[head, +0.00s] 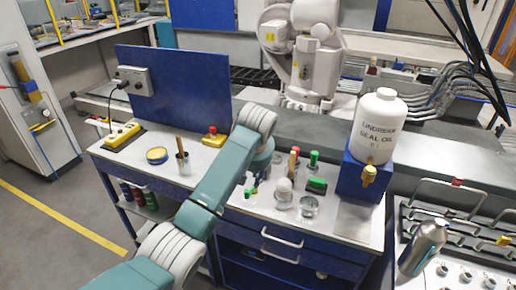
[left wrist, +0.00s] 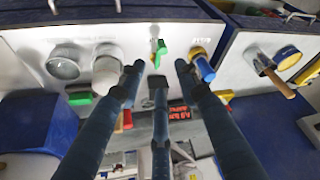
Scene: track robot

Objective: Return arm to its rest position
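My left arm (head: 205,195) reaches from the bottom left over the workbench (head: 135,165), and its wrist bends down above the bench top. In the head view the fingers are mostly hidden behind the wrist. In the left wrist view my left gripper (left wrist: 157,78) has its three dark fingers spread apart, with nothing held between them. It points over the bench, near a small green-ended item (left wrist: 159,52) and a blue and yellow item (left wrist: 203,67). I cannot tell its exact height above the bench. My right gripper is not in view.
A cup with a wooden-handled tool (head: 182,157) and a yellow-lidded tin (head: 157,155) stand left. A large oil bottle (head: 378,128) stands farther right. A blue panel (head: 175,85) rises behind.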

